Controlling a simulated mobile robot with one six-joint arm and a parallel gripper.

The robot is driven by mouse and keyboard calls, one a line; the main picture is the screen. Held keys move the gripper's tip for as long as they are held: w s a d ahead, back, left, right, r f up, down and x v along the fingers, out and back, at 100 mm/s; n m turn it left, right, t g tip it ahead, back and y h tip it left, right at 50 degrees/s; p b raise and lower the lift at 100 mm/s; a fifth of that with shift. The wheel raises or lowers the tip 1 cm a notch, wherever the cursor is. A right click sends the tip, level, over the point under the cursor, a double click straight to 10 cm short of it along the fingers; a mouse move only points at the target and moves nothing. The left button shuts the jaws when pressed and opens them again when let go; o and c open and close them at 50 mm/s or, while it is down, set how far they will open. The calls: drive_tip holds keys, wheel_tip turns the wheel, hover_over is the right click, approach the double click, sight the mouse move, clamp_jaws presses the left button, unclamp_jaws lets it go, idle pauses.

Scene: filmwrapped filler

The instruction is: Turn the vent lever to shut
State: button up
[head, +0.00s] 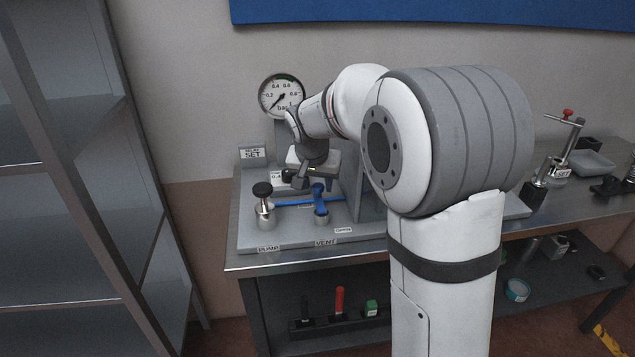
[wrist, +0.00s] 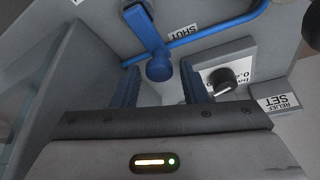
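The blue vent lever (head: 320,199) stands on the panel above the VENT label in the head view. In the wrist view the lever (wrist: 150,35) runs from the top edge down to a rounded end. The SHUT label (wrist: 183,32) is just to the right of it; an OPEN label (head: 343,230) shows in the head view. My gripper (head: 303,182) hangs just above and left of the lever. In the wrist view my gripper (wrist: 160,80) is open, and the lever's rounded end shows between its two blue fingers. I cannot tell whether either finger touches it.
A blue pipe (head: 290,203) links the lever to the black-topped pump (head: 264,205). A black relief knob (wrist: 222,78) sits right of the fingers in the wrist view. A gauge (head: 282,96) stands behind. A metal shelf (head: 70,180) is at left; the bench holds small items at right.

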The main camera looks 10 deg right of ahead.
sight(316, 211)
drive_tip(key=shift+o, duration=0.8)
drive_tip(key=v, duration=0.7)
drive_tip(key=shift+r, duration=0.35)
drive_tip(key=shift+s, duration=0.1)
drive_tip(key=s+d+f+n+p, duration=0.1)
drive_tip(key=s+d+n+p, duration=0.1)
drive_tip(key=s, duration=1.1)
drive_tip(key=s+d+f+n+g+y+p, duration=0.1)
drive_tip(key=s+d+f+n+p, duration=0.1)
drive_tip(key=s, duration=1.2)
drive_tip(key=shift+s+d+f+g+y+p, duration=0.3)
drive_tip(key=shift+s+d+p, duration=0.05)
drive_tip(key=shift+d, duration=0.15)
